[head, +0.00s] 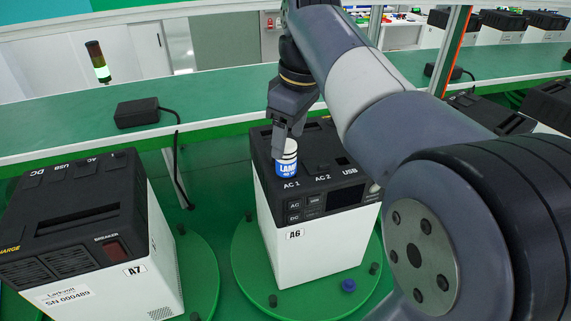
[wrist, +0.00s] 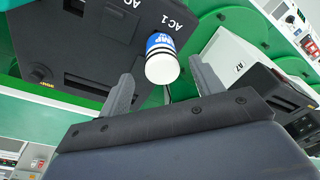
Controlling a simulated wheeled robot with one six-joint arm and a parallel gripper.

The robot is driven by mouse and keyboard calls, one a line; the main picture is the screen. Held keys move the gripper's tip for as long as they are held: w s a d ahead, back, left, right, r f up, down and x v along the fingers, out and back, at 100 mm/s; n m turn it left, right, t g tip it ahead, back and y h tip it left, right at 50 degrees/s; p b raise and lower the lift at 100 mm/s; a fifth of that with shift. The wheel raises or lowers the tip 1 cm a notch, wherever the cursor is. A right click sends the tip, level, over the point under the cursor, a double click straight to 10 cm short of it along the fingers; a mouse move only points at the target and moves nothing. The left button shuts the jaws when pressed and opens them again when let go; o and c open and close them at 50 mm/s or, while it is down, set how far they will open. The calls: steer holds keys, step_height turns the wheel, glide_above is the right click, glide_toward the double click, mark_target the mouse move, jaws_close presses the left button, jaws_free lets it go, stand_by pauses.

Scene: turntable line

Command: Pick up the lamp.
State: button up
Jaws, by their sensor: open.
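The lamp (head: 287,160) is a small cylinder with a white top and a blue band lettered "LAMP". It stands upright at the AC 1 spot on top of the power unit A6 (head: 310,235). My gripper (head: 285,150) is just above and around the lamp in the head view. In the wrist view my gripper (wrist: 160,95) is open, and the lamp (wrist: 162,62) shows between and just beyond the two fingertips. I cannot tell whether either finger touches it. The near finger hides part of the lamp in the head view.
Unit A7 (head: 75,235) stands at the left on its own green turntable. A black adapter (head: 137,112) with a cable lies on the green shelf (head: 40,130) behind. A signal tower (head: 97,62) stands at the back left.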

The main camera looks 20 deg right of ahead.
mark_target(287, 144)
steer(key=shift+w+a+f, duration=0.1)
steer(key=shift+a+f, duration=0.05)
steer(key=shift+f, duration=0.75)
steer(key=shift+a+f, duration=0.15)
steer(key=shift+f, duration=0.7)
steer(key=shift+c, duration=0.4)
steer(key=c, duration=1.1)
